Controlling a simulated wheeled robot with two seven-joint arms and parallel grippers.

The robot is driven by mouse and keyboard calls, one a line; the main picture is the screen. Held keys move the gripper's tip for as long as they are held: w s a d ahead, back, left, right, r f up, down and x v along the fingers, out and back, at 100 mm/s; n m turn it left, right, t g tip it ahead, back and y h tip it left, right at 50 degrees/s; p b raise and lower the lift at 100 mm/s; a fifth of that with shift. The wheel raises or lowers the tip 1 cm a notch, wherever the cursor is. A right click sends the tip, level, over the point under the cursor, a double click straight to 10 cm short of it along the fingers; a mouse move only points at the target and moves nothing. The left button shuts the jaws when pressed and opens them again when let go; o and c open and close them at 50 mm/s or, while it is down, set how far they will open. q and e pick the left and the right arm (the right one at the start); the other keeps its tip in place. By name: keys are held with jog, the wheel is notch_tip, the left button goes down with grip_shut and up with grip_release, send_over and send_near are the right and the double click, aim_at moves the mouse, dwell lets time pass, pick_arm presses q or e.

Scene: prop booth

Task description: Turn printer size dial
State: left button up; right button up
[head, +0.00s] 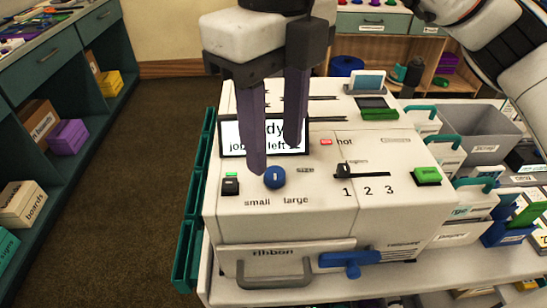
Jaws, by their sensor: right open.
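The white printer (300,220) stands in the middle of the head view. Its blue round size dial (274,178) sits on the front left of the top panel, above the printed words "small" and "large". I cannot tell exactly where the dial points. My right gripper (277,160) comes down from above with its two dark purple fingers apart and nothing between them. The left finger's tip is just behind and left of the dial; the right finger ends farther back. I see no clear contact with the dial. The fingers cover part of the lit screen (236,136). My left gripper is not in view.
A black switch (230,186) with a green light is left of the dial. A slider (343,170) marked 1 2 3 and a green button (427,176) are to the right. A blue latch (346,260) is on the front.

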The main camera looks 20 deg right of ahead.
aim_at(274, 172)
notch_tip(274, 172, down, 4)
jog(key=shift+r, duration=0.2)
jog(key=shift+f, duration=0.35)
jog(key=c, duration=1.1)
jog(key=shift+o, duration=0.2)
jog(key=shift+n+b, duration=0.35)
jog(key=shift+n, duration=0.05)
jog(key=shift+n+b, duration=0.3)
jog(key=shift+n, duration=0.3)
jog(key=shift+n+b, duration=0.35)
jog(key=shift+n, duration=2.95)
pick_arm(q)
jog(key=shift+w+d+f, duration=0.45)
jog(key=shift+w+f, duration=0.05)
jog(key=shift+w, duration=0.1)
pick_arm(e)
jog(key=shift+n, duration=0.3)
